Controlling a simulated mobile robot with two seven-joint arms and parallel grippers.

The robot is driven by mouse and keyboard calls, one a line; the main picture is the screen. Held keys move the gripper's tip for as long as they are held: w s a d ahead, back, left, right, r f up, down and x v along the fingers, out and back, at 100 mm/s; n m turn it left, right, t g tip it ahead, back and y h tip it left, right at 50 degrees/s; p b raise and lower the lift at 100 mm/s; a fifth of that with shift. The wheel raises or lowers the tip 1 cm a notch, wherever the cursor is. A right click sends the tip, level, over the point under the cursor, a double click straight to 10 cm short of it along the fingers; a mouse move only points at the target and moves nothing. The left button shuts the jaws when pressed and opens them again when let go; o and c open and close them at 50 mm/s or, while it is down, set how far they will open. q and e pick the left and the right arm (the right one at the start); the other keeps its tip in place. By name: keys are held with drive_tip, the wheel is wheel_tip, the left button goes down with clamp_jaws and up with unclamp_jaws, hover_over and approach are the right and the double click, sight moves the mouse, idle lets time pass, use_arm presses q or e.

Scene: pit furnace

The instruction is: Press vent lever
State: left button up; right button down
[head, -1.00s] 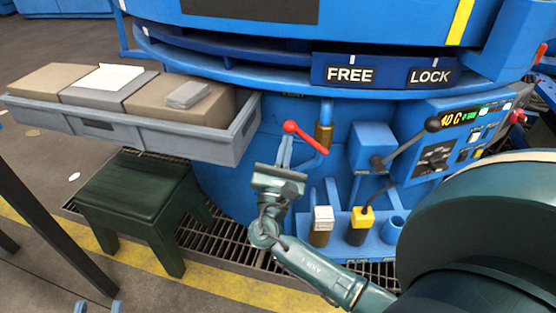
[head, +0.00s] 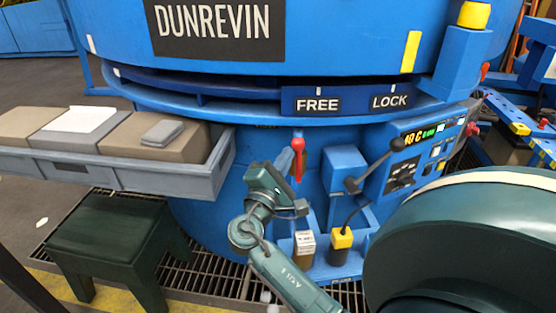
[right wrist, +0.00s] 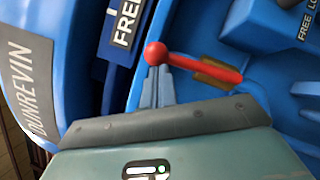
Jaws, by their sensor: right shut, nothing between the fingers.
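The vent lever (head: 298,169) is a red handle with a round red knob on the blue furnace wall, below the FREE sign. In the head view it stands nearly upright. Its knob (right wrist: 155,54) also shows in the right wrist view, with the red arm running right to a brass fitting. My right gripper (head: 286,159) is shut and empty, its fingertips just left of the knob. In the right wrist view the fingertips (right wrist: 157,88) end right at the knob; I cannot tell whether they touch it. My left gripper is out of view.
A grey tray of blocks (head: 190,176) juts out at left above a dark green stool (head: 110,230). Right of the vent lever are a black-knobbed lever (head: 375,166), a control panel (head: 408,172) and a yellow-capped holder (head: 341,238). Floor grating lies below.

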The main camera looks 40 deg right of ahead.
drive_tip(key=shift+s+d+r+m+g, duration=0.2)
drive_tip(key=shift+d+m+g, duration=0.1)
drive_tip(key=shift+m, duration=0.2)
drive_tip(key=shift+s+f, duration=0.1)
idle(0.4)
